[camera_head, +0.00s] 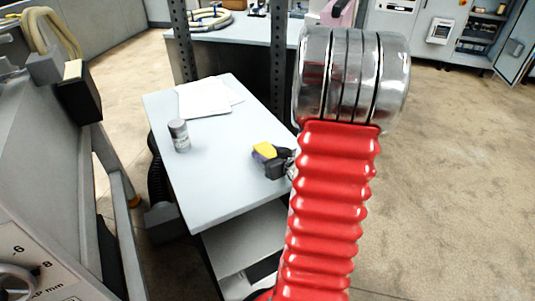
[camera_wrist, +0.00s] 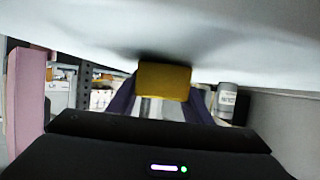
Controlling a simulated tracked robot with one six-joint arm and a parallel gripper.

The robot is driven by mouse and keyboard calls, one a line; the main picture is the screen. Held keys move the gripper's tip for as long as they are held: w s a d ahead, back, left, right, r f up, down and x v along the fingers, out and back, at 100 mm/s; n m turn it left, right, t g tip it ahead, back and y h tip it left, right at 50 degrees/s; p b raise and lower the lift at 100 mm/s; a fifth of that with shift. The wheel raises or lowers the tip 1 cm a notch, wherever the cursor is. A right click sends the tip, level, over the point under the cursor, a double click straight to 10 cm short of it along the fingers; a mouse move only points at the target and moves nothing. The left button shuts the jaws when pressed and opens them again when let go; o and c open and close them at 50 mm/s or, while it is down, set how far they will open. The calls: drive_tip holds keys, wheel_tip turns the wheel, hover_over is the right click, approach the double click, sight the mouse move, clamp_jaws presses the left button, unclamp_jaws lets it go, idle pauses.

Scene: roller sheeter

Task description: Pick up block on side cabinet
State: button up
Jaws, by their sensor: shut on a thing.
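The block (camera_head: 265,150) is yellow and sits at the right edge of the pale side cabinet (camera_head: 215,200) in the head view. My gripper (camera_head: 272,158), dark and purplish, is at the block and shut on it. In the wrist view the yellow block (camera_wrist: 163,80) is between the two purple fingers of my gripper (camera_wrist: 162,92). The cabinet top (camera_wrist: 230,40) fills the upper part of that view, with a dark shadow by the block. I cannot tell whether the block touches the top. My arm hides part of the cabinet's right side.
A grey canister (camera_head: 179,135) stands at the cabinet's left edge and also shows in the wrist view (camera_wrist: 227,101). White papers (camera_head: 205,97) lie at the back. A grey machine (camera_head: 50,190) stands at the left.

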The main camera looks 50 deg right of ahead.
wheel_tip(320, 180, up, 10)
drive_tip(key=shift+f, duration=0.15)
idle(0.4)
idle(0.5)
